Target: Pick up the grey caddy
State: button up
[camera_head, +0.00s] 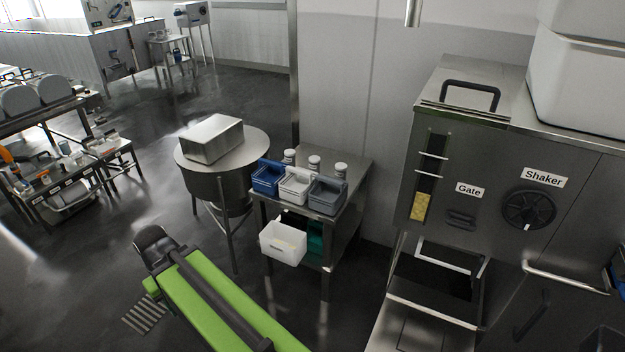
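The grey caddy (327,195) stands upright on the front right of a small steel table (349,172). It is the rightmost of three caddies in a row, beside a white caddy (295,187) and a blue caddy (267,178). My green arm reaches up from the bottom of the picture. Its dark end, my gripper (152,240), is over the floor, left of and well apart from the table. The fingers are too small and dark to tell whether they are open or shut.
Several white-capped jars (314,163) stand behind the caddies. The steel machine (470,165) rises at right. Floor (90,270) at left is clear.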

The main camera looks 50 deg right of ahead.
aim_at(328, 193)
jog(key=z, duration=0.5)
jog(key=i, duration=1.85)
jog(key=z, duration=0.5)
jog(key=k, duration=0.75)
jog(key=z, duration=0.25)
jog(key=i, duration=0.8)
jog(key=u, duration=0.05)
